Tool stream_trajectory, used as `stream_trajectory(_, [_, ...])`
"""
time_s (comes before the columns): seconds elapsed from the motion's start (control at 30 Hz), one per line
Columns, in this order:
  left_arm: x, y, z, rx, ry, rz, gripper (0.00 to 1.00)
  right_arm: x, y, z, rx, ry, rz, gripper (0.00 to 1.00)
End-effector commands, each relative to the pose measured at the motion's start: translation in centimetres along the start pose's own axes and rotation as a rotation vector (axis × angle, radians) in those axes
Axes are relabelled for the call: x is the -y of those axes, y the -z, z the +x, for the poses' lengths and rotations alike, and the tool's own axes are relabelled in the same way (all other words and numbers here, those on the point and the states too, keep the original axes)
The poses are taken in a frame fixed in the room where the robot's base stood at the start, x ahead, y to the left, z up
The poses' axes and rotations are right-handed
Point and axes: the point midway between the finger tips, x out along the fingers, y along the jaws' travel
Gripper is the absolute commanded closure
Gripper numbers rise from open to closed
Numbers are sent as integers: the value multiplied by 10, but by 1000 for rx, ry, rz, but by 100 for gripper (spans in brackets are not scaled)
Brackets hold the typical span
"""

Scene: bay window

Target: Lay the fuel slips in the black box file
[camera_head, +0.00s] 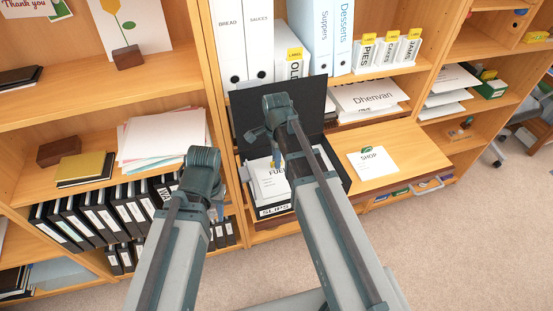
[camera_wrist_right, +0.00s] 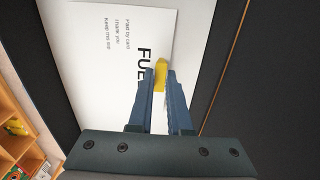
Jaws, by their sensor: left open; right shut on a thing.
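The black box file (camera_head: 285,208) stands open on the shelf unit, its lid (camera_head: 315,100) raised at the back and a SLIPS label on its front. White fuel slips (camera_head: 265,182), printed FUEL, show inside its outline. In the right wrist view the slips (camera_wrist_right: 110,60) have a yellow clip (camera_wrist_right: 160,76) at one edge. My right gripper (camera_wrist_right: 161,80) is shut on this clip, over the box. I cannot tell whether the slips touch the box floor. My left gripper (camera_head: 219,212) is open, left of the box and mostly hidden by its arm.
A SHOP card (camera_head: 373,164) with a green clip lies on the wooden board (camera_head: 420,150) right of the box. A paper stack (camera_head: 160,138) and black binders (camera_head: 90,215) fill the left shelves. White and blue files (camera_head: 310,35) stand behind the lid.

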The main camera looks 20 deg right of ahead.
Motion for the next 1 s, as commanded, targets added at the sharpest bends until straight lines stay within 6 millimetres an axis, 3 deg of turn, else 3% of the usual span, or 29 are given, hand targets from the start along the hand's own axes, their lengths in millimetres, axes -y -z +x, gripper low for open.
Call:
stream_trajectory(0.6, [0, 0, 2, 0, 0, 0, 52, 0, 0, 2, 0, 0, 0, 100])
stream_trajectory(0.63, [0, 0, 2, 0, 0, 0, 52, 0, 0, 2, 0, 0, 0, 80])
stream_trajectory(0.8, [0, 0, 2, 0, 0, 0, 52, 0, 0, 2, 0, 0, 0, 49])
stream_trajectory(1.0, [0, 0, 2, 0, 0, 0, 52, 0, 0, 2, 0, 0, 0, 48])
